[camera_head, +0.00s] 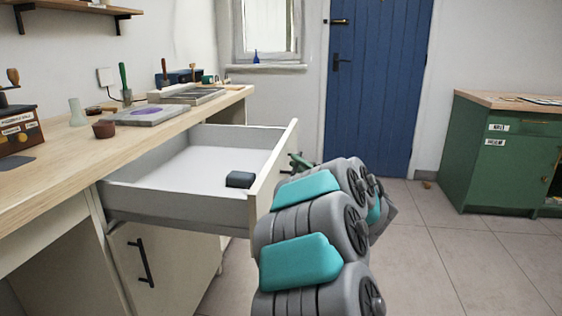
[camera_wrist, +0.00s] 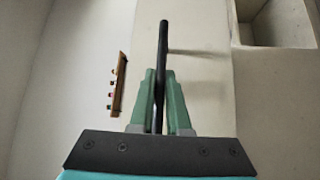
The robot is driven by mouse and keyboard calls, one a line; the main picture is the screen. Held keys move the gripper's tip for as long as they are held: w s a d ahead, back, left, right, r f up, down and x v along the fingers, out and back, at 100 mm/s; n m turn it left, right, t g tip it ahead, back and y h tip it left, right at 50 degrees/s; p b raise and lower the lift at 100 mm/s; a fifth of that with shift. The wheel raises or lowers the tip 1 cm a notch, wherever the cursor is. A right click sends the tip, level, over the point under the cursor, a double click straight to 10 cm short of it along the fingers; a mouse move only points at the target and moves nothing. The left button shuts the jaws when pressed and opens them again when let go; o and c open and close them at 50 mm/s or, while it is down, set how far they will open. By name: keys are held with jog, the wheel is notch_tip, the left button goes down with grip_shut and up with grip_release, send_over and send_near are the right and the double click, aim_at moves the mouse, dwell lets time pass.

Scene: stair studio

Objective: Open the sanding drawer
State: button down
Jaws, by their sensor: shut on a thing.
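The sanding drawer (camera_head: 190,172) stands pulled well out from under the wooden bench, its white floor showing. A small dark block (camera_head: 240,179) lies inside near its front. My gripper (camera_head: 299,163) is at the outer side of the drawer front, its green fingers partly hidden by my arm. In the wrist view, my gripper (camera_wrist: 160,88) is shut on the dark bar handle (camera_wrist: 164,42), with a finger on each side of it. The pale drawer front (camera_wrist: 212,95) lies beside the handle. I cannot read any label on this drawer.
The bench top (camera_head: 165,125) holds several tools and a sanding block-like purple disc on a grey slab. A closed cupboard door (camera_head: 165,265) with a dark handle is below the drawer. A green cabinet (camera_head: 505,150) stands at the right.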

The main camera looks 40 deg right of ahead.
jog(key=shift+s+d, duration=0.4)
jog(key=shift+s, duration=0.15)
jog(key=c, duration=0.9)
grip_release()
jog(key=shift+s, duration=0.1)
jog(key=s, duration=0.5)
jog(key=s+a+f, duration=0.1)
jog(key=s, duration=0.1)
jog(key=shift+s+b, duration=0.2)
jog(key=shift+b, duration=0.15)
